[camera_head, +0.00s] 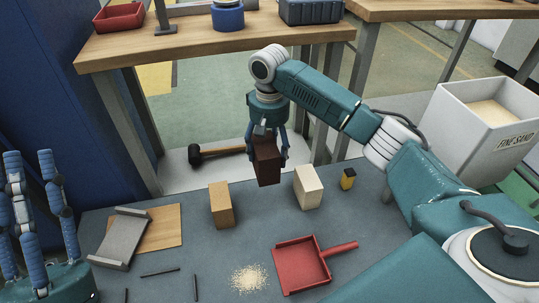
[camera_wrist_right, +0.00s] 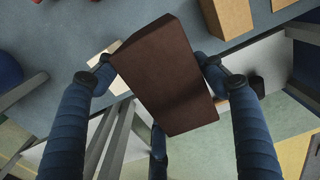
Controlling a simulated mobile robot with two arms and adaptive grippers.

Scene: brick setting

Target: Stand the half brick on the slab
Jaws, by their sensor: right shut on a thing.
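The dark brown brick (camera_head: 267,173), which I take for the half brick, is upright between the fingers of my right gripper (camera_head: 267,155). That gripper is shut on it, above the far edge of the grey worktop (camera_head: 200,258). In the right wrist view the brick (camera_wrist_right: 165,75) is tilted, with blue fingers on both sides. A grey piece with raised ends (camera_head: 122,238), perhaps the slab, lies at the left, partly over a thin wooden board (camera_head: 165,228). My left gripper (camera_head: 32,165) has its fingers apart and empty at the left edge.
A tan block (camera_head: 221,205) and a cream block (camera_head: 308,187) stand on the worktop, with a small yellow-and-black item (camera_head: 348,179). In front are a red dustpan (camera_head: 302,263), a crumb pile (camera_head: 249,279) and thin dark rods. A mallet (camera_head: 215,153) lies beyond the worktop.

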